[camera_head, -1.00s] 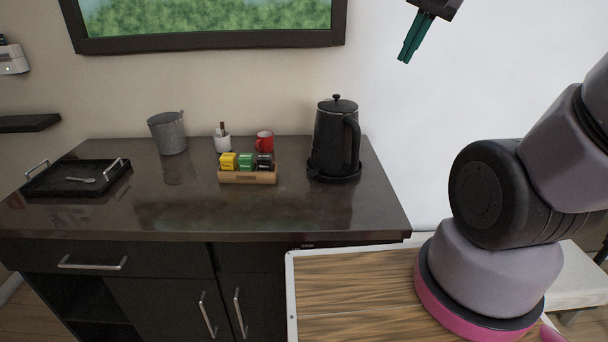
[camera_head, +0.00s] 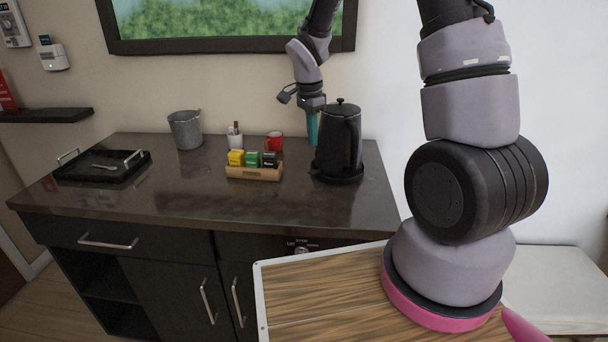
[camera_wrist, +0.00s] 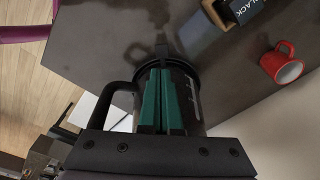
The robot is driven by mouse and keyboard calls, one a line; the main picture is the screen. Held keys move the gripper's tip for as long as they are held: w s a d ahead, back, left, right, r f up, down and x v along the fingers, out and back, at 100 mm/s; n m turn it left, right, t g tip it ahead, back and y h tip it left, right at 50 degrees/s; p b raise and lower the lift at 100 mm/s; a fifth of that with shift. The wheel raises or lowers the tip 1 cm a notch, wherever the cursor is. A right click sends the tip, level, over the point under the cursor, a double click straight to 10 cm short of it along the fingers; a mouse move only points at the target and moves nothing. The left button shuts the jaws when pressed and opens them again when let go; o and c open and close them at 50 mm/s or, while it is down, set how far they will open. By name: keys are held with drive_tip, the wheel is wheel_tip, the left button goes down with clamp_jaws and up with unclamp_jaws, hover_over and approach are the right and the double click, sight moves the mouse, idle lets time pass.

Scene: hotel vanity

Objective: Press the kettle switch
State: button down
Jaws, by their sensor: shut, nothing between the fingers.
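I cannot tell whether the fingers touch the kettle.
A wooden tea box (camera_head: 254,173) and a red mug (camera_head: 274,141) stand left of the kettle. The counter (camera_head: 210,203) front is clear.

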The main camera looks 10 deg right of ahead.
sight(312, 172)
drive_tip(key=shift+w+a+f, duration=0.15)
drive_tip(key=shift+a+f, duration=0.4)
drive_tip(key=shift+f, duration=0.3)
drive_tip(key=shift+f, duration=0.15)
drive_tip(key=f, duration=0.5)
drive_tip(key=shift+d+f, duration=0.2)
drive_tip(key=shift+d, duration=0.15)
drive_tip(key=shift+w+f, duration=0.1)
drive_tip(key=shift+f, duration=0.55)
